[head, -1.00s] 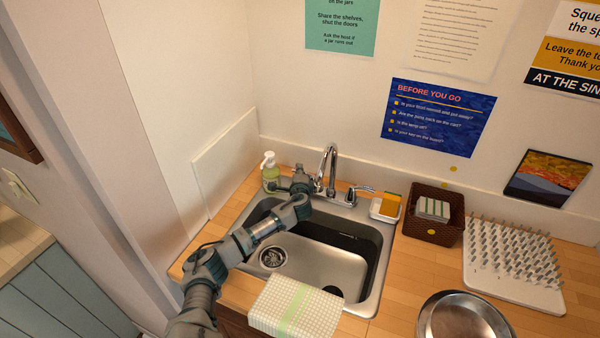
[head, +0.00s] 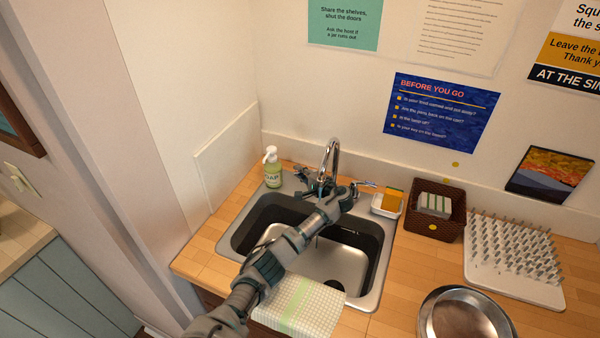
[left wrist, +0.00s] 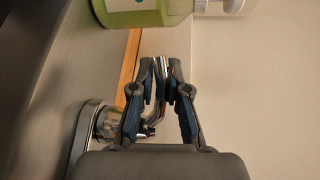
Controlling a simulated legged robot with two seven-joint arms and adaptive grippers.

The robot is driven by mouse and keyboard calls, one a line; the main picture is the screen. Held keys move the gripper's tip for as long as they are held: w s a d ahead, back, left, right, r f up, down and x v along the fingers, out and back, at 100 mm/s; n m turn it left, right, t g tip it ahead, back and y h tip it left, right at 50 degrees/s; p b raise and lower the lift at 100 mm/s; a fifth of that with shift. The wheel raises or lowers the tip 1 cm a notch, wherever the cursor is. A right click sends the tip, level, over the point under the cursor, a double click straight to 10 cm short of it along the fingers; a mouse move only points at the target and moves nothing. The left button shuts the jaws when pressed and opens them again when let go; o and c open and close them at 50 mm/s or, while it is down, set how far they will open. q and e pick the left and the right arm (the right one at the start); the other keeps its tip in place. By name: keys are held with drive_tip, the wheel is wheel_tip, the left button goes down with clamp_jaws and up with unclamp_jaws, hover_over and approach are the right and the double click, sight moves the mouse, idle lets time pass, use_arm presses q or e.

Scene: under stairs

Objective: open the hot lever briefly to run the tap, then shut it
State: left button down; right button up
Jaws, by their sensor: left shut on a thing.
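The chrome tap (head: 331,160) stands at the back of the steel sink (head: 372,290). My left gripper (head: 306,178) is at the tap's left side, its arm crossing over the basin. In the left wrist view, its fingers (left wrist: 161,68) are shut on the chrome hot lever (left wrist: 158,104), which rises from a round chrome base (left wrist: 105,124). In the head view the gripper mostly hides this lever. The right lever (head: 364,184) is free. I cannot tell whether water runs from the spout. My right gripper is not in view.
A green soap bottle (head: 272,170) stands close left of the gripper. A sponge (head: 391,199) in a white dish and a brown basket (head: 436,226) are right of the tap. A checked cloth (head: 305,305) hangs over the sink's front edge. A drying rack (head: 512,262) and metal bowl (head: 465,318) stand farther right.

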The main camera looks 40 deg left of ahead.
use_arm(q)
drive_tip(key=shift+s+d+f+n+g+b, duration=0.15)
drive_tip(key=shift+d+f+n+g+b, duration=0.4)
drive_tip(key=shift+g, duration=0.25)
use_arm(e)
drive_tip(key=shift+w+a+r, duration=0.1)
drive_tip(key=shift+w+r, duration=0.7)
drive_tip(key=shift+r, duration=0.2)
use_arm(q)
drive_tip(key=shift+a+r, duration=0.1)
drive_tip(key=c, duration=1.1)
unclamp_jaws()
drive_tip(key=shift+c, duration=0.2)
drive_tip(key=shift+w+r, duration=0.15)
drive_tip(key=shift+w, duration=0.05)
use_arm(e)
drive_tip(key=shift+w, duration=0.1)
use_arm(q)
drive_tip(key=shift+s+d+r, duration=0.1)
drive_tip(key=shift+d+r, duration=0.05)
drive_tip(key=shift+d, duration=0.05)
drive_tip(key=d, duration=0.4)
drive_tip(key=d+r, duration=0.1)
drive_tip(key=d, duration=0.6)
drive_tip(key=shift+s+d+r, duration=0.3)
drive_tip(key=shift+s, duration=0.05)
drive_tip(key=shift+a, duration=0.1)
